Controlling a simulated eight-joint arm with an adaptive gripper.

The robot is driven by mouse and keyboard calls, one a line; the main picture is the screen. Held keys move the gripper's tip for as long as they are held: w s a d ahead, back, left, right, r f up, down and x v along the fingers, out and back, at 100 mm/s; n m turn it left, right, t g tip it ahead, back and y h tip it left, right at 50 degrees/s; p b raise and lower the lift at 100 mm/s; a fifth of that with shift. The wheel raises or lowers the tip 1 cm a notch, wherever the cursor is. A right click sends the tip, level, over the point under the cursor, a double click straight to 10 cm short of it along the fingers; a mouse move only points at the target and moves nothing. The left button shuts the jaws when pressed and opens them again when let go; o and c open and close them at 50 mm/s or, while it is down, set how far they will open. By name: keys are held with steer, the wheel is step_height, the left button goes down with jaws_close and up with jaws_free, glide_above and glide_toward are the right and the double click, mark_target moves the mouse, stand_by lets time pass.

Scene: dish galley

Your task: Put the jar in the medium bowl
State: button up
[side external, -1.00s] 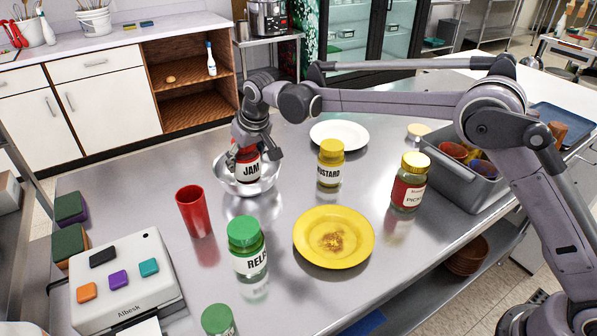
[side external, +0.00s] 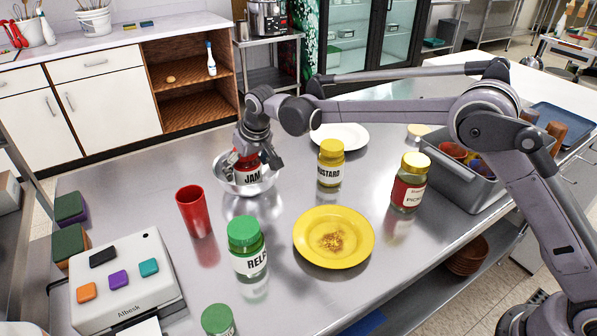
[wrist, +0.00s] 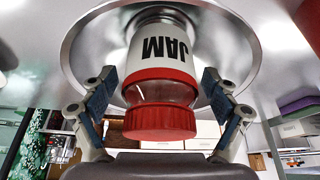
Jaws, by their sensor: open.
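The jam jar (side external: 249,175), with a white label and red lid, stands in the metal bowl (side external: 262,187) on the steel table. In the wrist view the jar (wrist: 160,75) appears upside down, with the bowl's rim (wrist: 252,50) around its base. My gripper (side external: 258,160) is over the bowl at the jar's upper part. In the wrist view my gripper (wrist: 158,92) is open, one finger on each side of the jar, with gaps visible between the fingers and the jar.
A red cup (side external: 194,212), relish jar (side external: 247,250), mustard jar (side external: 331,165) and pickle jar (side external: 409,184) stand nearby. A yellow plate (side external: 312,250) lies in front and a white plate (side external: 350,136) behind. A grey bin (side external: 470,195) is at the right.

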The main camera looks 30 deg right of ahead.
steer(key=shift+r, duration=0.15)
steer(key=a+v, duration=0.1)
steer(key=v, duration=1.1)
steer(key=s+d+r, duration=0.4)
steer(key=s+d, duration=0.3)
steer(key=d, duration=0.2)
steer(key=s+d+f+t, duration=0.1)
steer(key=s+d, duration=0.3)
steer(key=s, duration=0.4)
steer(key=s+d+f+m, duration=0.1)
steer(key=s+d+f, duration=0.3)
steer(key=s, duration=0.4)
steer(key=s+d+f+t, duration=0.1)
steer(key=s+d+f, duration=0.2)
steer(key=s+d, duration=0.3)
steer(key=shift+s+m+t+h, duration=0.3)
steer(key=shift+s+m+h, duration=0.1)
steer(key=shift+s, duration=0.65)
